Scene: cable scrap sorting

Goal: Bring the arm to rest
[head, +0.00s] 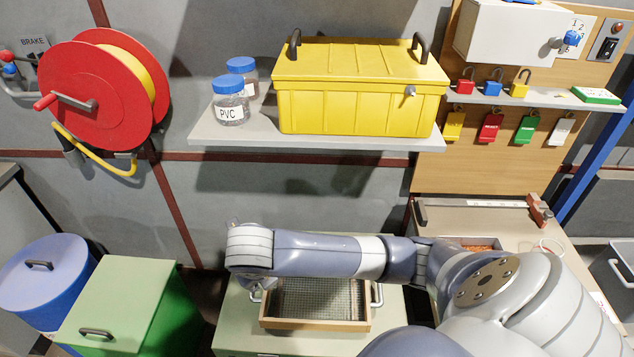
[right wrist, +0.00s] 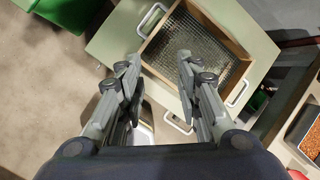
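My right arm (head: 318,255) reaches in from the right across the lower middle of the head view, above the pale green cabinet. A wood-framed mesh tray (right wrist: 164,78) with metal handles lies beyond the fingertips. The tray also shows in the head view (head: 315,324), partly covered by my arm. My left gripper is in neither view.
The pale green cabinet (head: 240,335) carries the tray. A green bin (head: 120,300) and a blue lidded drum (head: 45,278) stand left. A workbench (head: 520,225) stands right. Behind, a shelf (head: 330,140) holds a yellow box (head: 360,100) and PVC jars (head: 230,105). A red reel (head: 95,95) hangs left.

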